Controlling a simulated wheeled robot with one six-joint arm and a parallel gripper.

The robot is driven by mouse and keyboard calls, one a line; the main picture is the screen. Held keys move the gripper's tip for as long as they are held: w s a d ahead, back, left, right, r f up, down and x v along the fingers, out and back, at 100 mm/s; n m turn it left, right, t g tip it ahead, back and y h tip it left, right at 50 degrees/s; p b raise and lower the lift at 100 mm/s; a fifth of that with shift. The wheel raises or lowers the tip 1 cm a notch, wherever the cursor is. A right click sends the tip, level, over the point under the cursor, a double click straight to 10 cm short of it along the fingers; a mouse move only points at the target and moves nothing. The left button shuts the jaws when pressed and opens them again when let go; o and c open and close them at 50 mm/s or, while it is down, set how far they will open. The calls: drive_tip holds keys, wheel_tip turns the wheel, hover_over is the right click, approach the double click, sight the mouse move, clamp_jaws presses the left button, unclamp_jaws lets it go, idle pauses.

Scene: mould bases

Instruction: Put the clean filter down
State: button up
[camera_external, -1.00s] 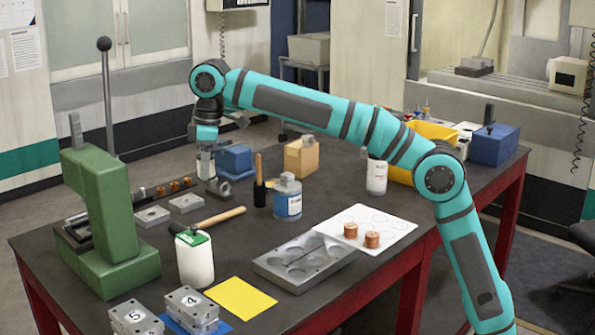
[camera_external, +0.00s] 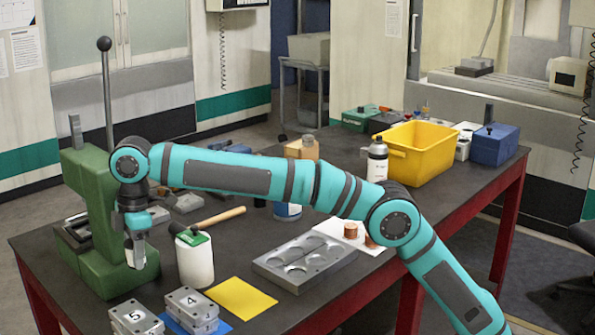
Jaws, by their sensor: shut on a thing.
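My gripper (camera_external: 136,240) points down at the left, just in front of the green press (camera_external: 95,190) and left of the white jar with the green label (camera_external: 194,257). It is shut on a small pale grey piece, which I take to be the clean filter (camera_external: 135,260). The fingers hide part of this piece. It appears held above the table, though its exact height is hard to tell from this side.
A mallet (camera_external: 218,217) lies behind the jar. Mould blocks numbered 5 (camera_external: 135,317) and 4 (camera_external: 192,304) stand at the front left. A yellow sheet (camera_external: 241,299) and a grey mould base (camera_external: 305,262) lie right of them. A yellow bin (camera_external: 418,152) stands at the back right.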

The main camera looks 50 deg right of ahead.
drive_tip(key=f, duration=0.5)
drive_tip(key=shift+s+a+f, duration=0.1)
drive_tip(key=shift+a+f, duration=0.25)
drive_tip(key=shift+f, duration=2.5)
drive_tip(key=shift+f, duration=0.2)
drive_tip(key=o, duration=1)
drive_tip(key=shift+r, duration=0.1)
drive_tip(key=r, duration=0.4)
drive_tip(key=d+r, duration=0.1)
drive_tip(key=r, duration=0.7)
drive_tip(key=shift+d, duration=0.2)
